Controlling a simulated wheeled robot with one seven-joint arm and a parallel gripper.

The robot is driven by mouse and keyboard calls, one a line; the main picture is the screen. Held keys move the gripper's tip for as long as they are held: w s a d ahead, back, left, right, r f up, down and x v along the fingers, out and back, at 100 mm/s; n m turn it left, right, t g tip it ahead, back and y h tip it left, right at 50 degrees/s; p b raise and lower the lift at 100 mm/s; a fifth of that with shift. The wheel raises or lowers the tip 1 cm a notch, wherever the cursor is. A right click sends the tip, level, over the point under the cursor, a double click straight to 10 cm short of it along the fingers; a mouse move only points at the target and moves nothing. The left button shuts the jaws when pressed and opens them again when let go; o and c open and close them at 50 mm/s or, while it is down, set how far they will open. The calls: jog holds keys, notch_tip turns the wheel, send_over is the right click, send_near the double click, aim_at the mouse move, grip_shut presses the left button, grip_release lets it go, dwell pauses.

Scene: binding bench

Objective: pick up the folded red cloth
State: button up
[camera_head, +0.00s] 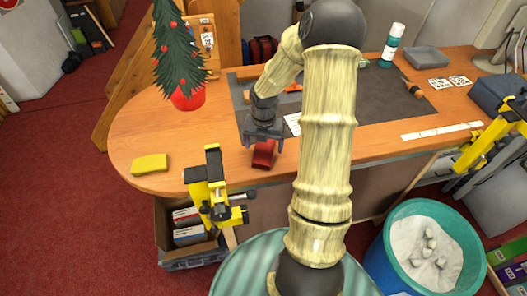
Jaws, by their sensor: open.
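The folded red cloth (263,154) lies on the wooden bench (150,125), near its front edge and just off the dark mat (390,100). My gripper (263,139) points down right at the cloth's far side, with its fingers open. The gripper's body and the arm cover part of the view, and I cannot tell whether the fingers touch the cloth or stand above it.
A yellow-and-black clamp (212,190) grips the front edge left of the cloth. A yellow folded piece (149,163) and a small decorated tree in a red pot (188,97) stand left. A teal bin (440,225) is below right. Bare wood lies left of the cloth.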

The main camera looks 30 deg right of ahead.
aim_at(263, 150)
notch_tip(263, 150, down, 2)
dwell(0.5)
jog(key=c, duration=1.1)
jog(key=shift+c, duration=0.3)
jog(key=shift+r, duration=0.15)
jog(key=shift+r, duration=0.25)
notch_tip(263, 150, up, 17)
jog(key=shift+r, duration=0.2)
jog(key=shift+w, duration=0.1)
